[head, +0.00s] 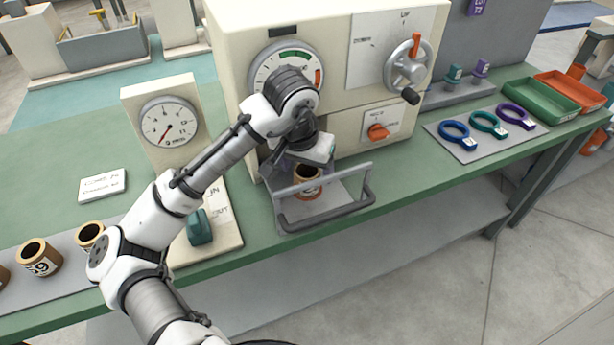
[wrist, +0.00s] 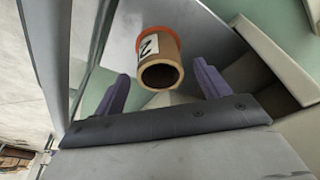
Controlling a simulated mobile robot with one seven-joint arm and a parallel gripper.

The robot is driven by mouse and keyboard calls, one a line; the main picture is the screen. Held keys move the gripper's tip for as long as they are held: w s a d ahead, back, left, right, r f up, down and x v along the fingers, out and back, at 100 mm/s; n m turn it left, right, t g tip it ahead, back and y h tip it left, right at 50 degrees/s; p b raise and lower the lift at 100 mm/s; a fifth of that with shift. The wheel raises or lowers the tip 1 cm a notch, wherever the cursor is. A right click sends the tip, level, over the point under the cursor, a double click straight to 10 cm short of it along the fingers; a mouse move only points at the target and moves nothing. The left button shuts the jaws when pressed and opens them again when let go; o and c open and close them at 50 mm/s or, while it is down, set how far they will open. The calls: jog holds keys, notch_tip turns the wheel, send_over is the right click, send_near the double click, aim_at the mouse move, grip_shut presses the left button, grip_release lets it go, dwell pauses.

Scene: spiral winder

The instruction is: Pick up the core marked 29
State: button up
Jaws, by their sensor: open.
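A tan cardboard core (head: 308,186) with a dark hollow middle and a white label stands in the grey guarded bay at the front of the cream machine. It also shows in the wrist view (wrist: 161,62), where the label reads a 2 and the rest of the number is turned out of sight. My gripper (head: 305,160) is just above this core in the head view. In the wrist view my gripper's purple fingers (wrist: 164,88) are spread, with the core seen between and beyond them. No contact is visible.
A grey guard bar (head: 325,215) fronts the bay. More cores stand on a grey strip at left, one labelled (head: 40,258), its number hard to read, and one partly behind my arm (head: 90,235). Coloured rings (head: 488,125) and trays (head: 540,100) lie at right.

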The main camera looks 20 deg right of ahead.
jog(key=shift+x, duration=1.15)
jog(key=c, duration=1)
jog(key=shift+r, duration=0.1)
jog(key=shift+c, duration=0.2)
